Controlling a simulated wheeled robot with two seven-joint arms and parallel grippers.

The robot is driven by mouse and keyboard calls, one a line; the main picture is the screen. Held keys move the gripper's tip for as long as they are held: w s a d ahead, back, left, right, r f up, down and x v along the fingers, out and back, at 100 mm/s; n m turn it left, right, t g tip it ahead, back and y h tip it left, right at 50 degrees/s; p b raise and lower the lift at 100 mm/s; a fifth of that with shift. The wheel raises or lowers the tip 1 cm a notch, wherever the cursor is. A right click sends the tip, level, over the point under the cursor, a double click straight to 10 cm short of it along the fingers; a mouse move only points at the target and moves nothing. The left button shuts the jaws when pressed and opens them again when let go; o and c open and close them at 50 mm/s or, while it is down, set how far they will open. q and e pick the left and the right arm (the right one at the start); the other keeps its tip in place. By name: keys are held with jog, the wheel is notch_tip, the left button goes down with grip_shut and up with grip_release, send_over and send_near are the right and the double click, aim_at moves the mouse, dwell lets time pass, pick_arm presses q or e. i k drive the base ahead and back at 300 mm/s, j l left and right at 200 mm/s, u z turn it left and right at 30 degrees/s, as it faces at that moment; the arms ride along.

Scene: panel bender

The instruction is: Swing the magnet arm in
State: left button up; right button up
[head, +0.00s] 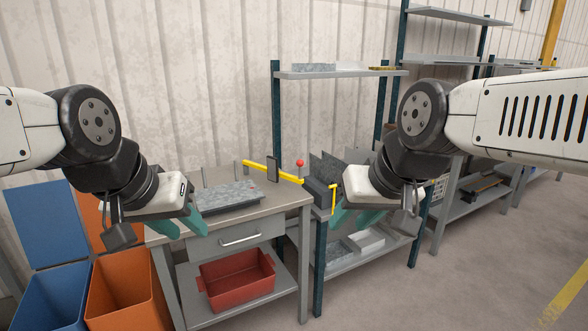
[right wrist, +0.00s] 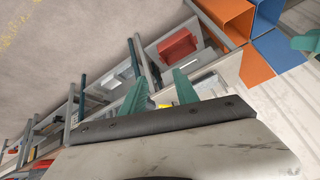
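The magnet arm (head: 258,167) looks like a yellow bar with a dark plate on it, reaching over the back right of the workbench. A red ball knob (head: 300,163) stands near its right end. A yellow upright piece (head: 333,198) shows beside my right gripper; I cannot tell if it belongs to the arm. My right gripper (head: 355,222) is open and empty, in front and to the right of the bar. Its spread teal fingers also show in the right wrist view (right wrist: 160,92). My left gripper (head: 182,226) is open and empty by the bench's front left.
Grey metal sheets (head: 228,197) lie on the workbench (head: 292,196). A red bin (head: 236,280) sits on its lower shelf. Blue (head: 48,295) and orange (head: 128,297) bins stand at left. A shelf rack (head: 340,74) is behind. The floor at right is clear.

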aim_at(272, 168)
jog(key=i+l+u, duration=0.1)
jog(key=i, duration=1.05)
